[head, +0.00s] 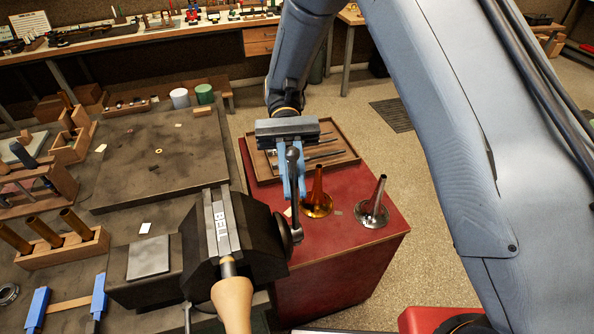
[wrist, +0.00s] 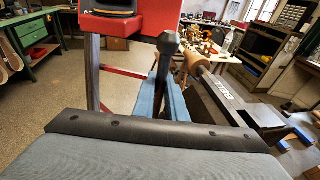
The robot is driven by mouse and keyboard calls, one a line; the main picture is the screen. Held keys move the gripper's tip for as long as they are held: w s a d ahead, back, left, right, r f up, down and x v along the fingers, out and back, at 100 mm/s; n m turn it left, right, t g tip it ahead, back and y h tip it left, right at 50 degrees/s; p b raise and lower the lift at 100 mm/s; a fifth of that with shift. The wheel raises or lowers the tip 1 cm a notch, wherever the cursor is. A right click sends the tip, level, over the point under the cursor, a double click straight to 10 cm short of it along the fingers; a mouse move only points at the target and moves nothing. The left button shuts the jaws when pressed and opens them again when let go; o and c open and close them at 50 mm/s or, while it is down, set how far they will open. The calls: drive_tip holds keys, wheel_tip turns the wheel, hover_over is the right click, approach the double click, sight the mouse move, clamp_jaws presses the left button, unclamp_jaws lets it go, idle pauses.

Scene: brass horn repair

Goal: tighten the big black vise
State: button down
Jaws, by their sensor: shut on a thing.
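The big black vise (head: 245,240) stands on the bench edge with a metal strip marked BELL (head: 221,228) along its top. A tool with a pale wooden handle (head: 232,303) sticks out from it toward the front. The vise's handle bar (head: 295,212) hangs nearly upright on its right side, with a round knob at the top. My gripper (head: 291,182) has its blue fingers on either side of the upper bar and is shut on it. In the wrist view the dark bar (wrist: 167,52) rises between the fingers (wrist: 167,98), and the vise (wrist: 232,98) is at right.
A red cabinet (head: 340,262) right of the vise carries a wooden tray of tools (head: 348,160) and two horn bells, one brass (head: 316,203), one silvery (head: 373,213). A wooden block with tubes (head: 65,255) stands left. Open floor lies beyond the cabinet.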

drive_tip(key=shift+w+f, duration=0.1)
drive_tip(key=shift+w, duration=0.05)
drive_tip(key=c, duration=1.8)
unclamp_jaws()
drive_tip(key=shift+w+d, duration=0.1)
drive_tip(key=shift+d, duration=0.05)
